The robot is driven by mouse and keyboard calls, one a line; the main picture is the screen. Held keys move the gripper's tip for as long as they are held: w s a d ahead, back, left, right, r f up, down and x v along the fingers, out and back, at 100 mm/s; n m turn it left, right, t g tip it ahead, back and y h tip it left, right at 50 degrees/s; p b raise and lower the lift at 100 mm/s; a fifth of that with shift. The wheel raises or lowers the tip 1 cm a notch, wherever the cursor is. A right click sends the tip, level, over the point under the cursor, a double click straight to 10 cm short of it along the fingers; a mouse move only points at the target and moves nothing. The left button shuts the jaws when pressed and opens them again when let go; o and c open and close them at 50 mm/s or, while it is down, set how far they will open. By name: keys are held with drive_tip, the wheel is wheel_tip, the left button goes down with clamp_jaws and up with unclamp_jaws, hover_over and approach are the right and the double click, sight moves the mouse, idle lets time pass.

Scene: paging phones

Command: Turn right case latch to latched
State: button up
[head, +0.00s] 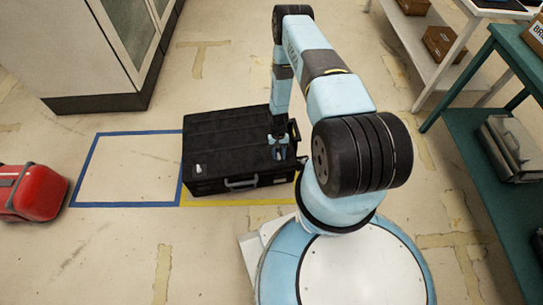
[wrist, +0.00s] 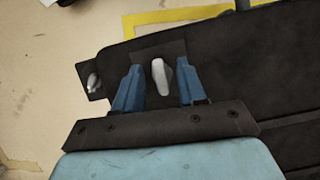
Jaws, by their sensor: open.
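The black case (head: 225,135) lies flat on the floor, with a grey handle (head: 241,183) on its front side. My gripper (head: 279,151) points down over the right end of its lid. In the wrist view my gripper (wrist: 159,95) is open, with a blue finger on each side of the pale right case latch (wrist: 161,75). The latch stands on a dark plate, with a gap visible to each finger; I cannot tell whether either touches. In the head view my gripper mostly hides this latch. The pale left latch (head: 198,169) shows at the case's front left.
A blue taped square (head: 128,134) on the floor left of the case is empty. A red case (head: 32,191) lies at the far left. A cabinet (head: 115,45) stands behind, and a green shelf unit (head: 490,160) stands at the right.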

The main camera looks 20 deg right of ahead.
drive_tip(key=v, duration=1.3)
drive_tip(key=shift+w+r, duration=0.2)
drive_tip(key=shift+r, duration=0.05)
drive_tip(key=shift+d, duration=0.1)
drive_tip(key=w+r+t, duration=0.1)
drive_tip(key=w+r, duration=0.3)
drive_tip(key=r, duration=0.8)
drive_tip(key=w+r+t, duration=0.1)
drive_tip(key=w+r, duration=0.3)
drive_tip(key=r, duration=0.7)
wheel_tip(320, 180, up, 24)
drive_tip(key=s+a+n+t+h, duration=0.1)
drive_tip(key=s+t, duration=0.1)
drive_tip(key=s+a+r+n+t, duration=0.1)
drive_tip(key=s+r+t, duration=0.1)
drive_tip(key=s+r, duration=0.65)
drive_tip(key=s+a+r+t, duration=0.15)
drive_tip(key=s+r, duration=0.45)
drive_tip(key=r, duration=0.6)
drive_tip(key=s+a+r+t, duration=0.1)
drive_tip(key=s+r, duration=0.2)
drive_tip(key=s, duration=0.5)
drive_tip(key=s+a+r+t, duration=0.1)
drive_tip(key=s+r, duration=0.2)
drive_tip(key=s, duration=0.6)
drive_tip(key=shift+s+r+n, duration=0.2)
drive_tip(key=shift+s+n, duration=0.05)
drive_tip(key=shift+n, duration=0.15)
